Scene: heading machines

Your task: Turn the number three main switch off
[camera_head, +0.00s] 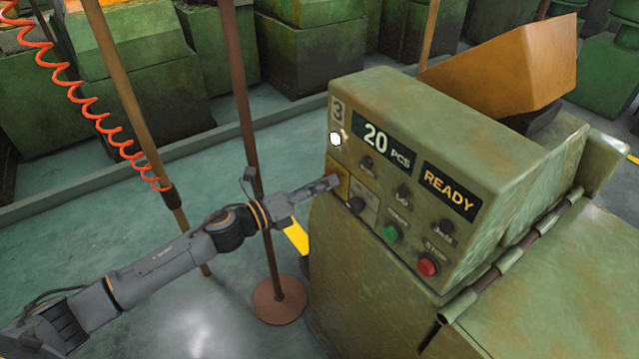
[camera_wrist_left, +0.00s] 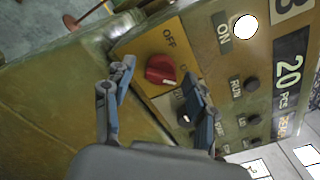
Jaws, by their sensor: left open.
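The machine marked 3 has a control box (camera_head: 421,150). The red main switch knob (camera_wrist_left: 161,68) sits on a yellow plate (camera_wrist_left: 140,45) with an OFF label (camera_wrist_left: 169,38). Its white mark points toward the lower right, away from OFF. In the head view the yellow plate (camera_head: 343,187) shows at the box's left edge, and the knob is mostly hidden by my gripper. My left gripper (camera_head: 331,181) is at the plate. In the left wrist view its open fingers (camera_wrist_left: 157,72) stand on either side of the knob; I cannot tell whether they touch it. My right gripper is out of view.
A white lamp (camera_head: 335,139) is lit above the switch. A dark selector (camera_head: 356,205), a green button (camera_head: 391,232) and a red stop button (camera_head: 428,266) are close by. A brown post on a round base (camera_head: 279,300) stands behind my left arm.

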